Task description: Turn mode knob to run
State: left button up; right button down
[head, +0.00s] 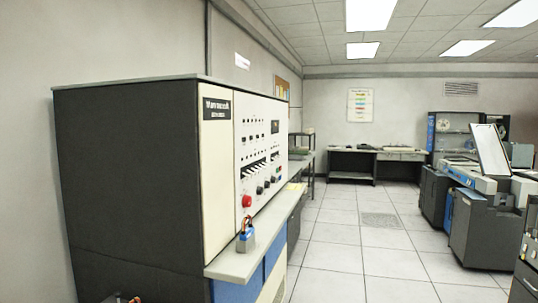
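The tall console (125,165) stands close on the left, with a dark side and a pale control panel (240,150) seen at a steep slant. Several small dark knobs (260,190) sit in a row low on the panel. I cannot tell which is the mode knob or where it points; the labels are too small. A red button (246,201) is at the panel's lower left corner. Rows of switches are above the knobs. I cannot make out either of my grippers, and nothing is seen touching the panel.
A ledge (236,266) juts out below the panel and bears a small blue-grey object (245,241) with orange on top. A small dark and orange piece (124,299) is cut off at the bottom edge. Tiled floor (345,250) is free between the console and machines (480,225) at right.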

aim_at(247, 200)
jog(key=i+l+u, duration=0.2)
jog(key=i+l, duration=0.15)
jog(key=i, duration=0.2)
jog(key=i+l+u, duration=0.2)
jog(key=i+l, duration=0.2)
jog(key=i, duration=0.1)
